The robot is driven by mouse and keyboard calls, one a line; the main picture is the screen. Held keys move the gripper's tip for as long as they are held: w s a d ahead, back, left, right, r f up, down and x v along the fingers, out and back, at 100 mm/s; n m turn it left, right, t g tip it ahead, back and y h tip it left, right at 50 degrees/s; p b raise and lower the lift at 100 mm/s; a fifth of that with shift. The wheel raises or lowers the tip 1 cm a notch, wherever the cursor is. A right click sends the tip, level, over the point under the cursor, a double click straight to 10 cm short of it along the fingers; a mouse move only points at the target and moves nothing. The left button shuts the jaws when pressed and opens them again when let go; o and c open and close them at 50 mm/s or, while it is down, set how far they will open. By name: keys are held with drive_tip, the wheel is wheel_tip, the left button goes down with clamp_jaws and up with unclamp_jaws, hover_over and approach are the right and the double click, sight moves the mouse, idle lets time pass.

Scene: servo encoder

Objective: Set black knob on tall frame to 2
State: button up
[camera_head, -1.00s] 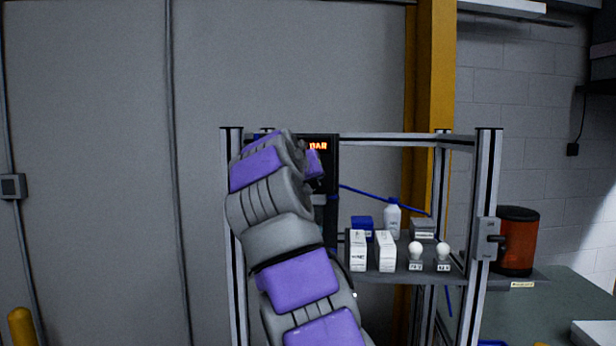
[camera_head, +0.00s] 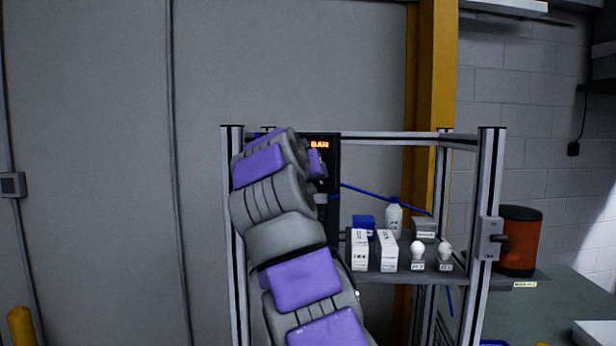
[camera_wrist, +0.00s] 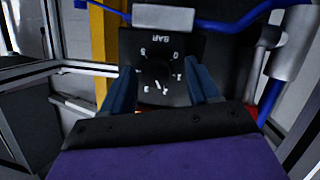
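The black dial plate (camera_wrist: 180,45), marked BAR with numbers, shows upside down in the wrist view. The black knob (camera_wrist: 158,72) is at its middle, dark against the plate; where its pointer stands is too small to tell surely. My gripper (camera_wrist: 160,76) is open, with one blue finger on each side of the knob; I see no clear contact. In the head view the tall metal frame (camera_head: 487,180) carries a black panel with a lit red display (camera_head: 320,145). My arm covers the knob there.
A shelf (camera_head: 390,278) in the frame holds white boxes (camera_head: 360,250), a white bottle (camera_head: 393,217) and two white bulbs (camera_head: 431,250). A blue hose (camera_head: 380,198) runs behind. An orange-black drum (camera_head: 519,240) stands right of the frame. A yellow post (camera_head: 436,70) is behind.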

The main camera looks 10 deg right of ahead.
drive_tip(key=shift+s+r, duration=0.1)
drive_tip(key=b+v, duration=0.2)
drive_tip(key=v, duration=1.5)
drive_tip(key=shift+a, duration=0.2)
drive_tip(key=s+d+f+g+y+b, duration=0.1)
drive_tip(key=s+d+f+g+b, duration=0.2)
drive_tip(key=f, duration=0.7)
drive_tip(key=s+d+f+g+b, duration=0.15)
drive_tip(key=s+d+f, duration=0.35)
drive_tip(key=f, duration=0.5)
drive_tip(key=s+d+f+g+y+b, duration=0.15)
drive_tip(key=d+f+g, duration=0.3)
drive_tip(key=f, duration=0.65)
drive_tip(key=s+f+n+g+y+b, duration=0.1)
drive_tip(key=s+f+g+y+b, duration=0.1)
drive_tip(key=s+f, duration=1.2)
wheel_tip(320, 180, down, 4)
drive_tip(key=shift+f+g, duration=0.1)
drive_tip(key=shift+g, duration=0.4)
drive_tip(key=s+a+f+g, duration=0.1)
drive_tip(key=s+f, duration=0.3)
drive_tip(key=s, duration=0.1)
drive_tip(key=s+a+f+g+y+b, duration=0.1)
drive_tip(key=s+a+f, duration=0.1)
drive_tip(key=s+f, duration=0.2)
drive_tip(key=s+a+f+g+y+b, duration=0.1)
drive_tip(key=s+f, duration=0.4)
drive_tip(key=shift+s+a+n, duration=0.2)
drive_tip(key=shift+s+n, duration=0.15)
drive_tip(key=shift+n, duration=0.05)
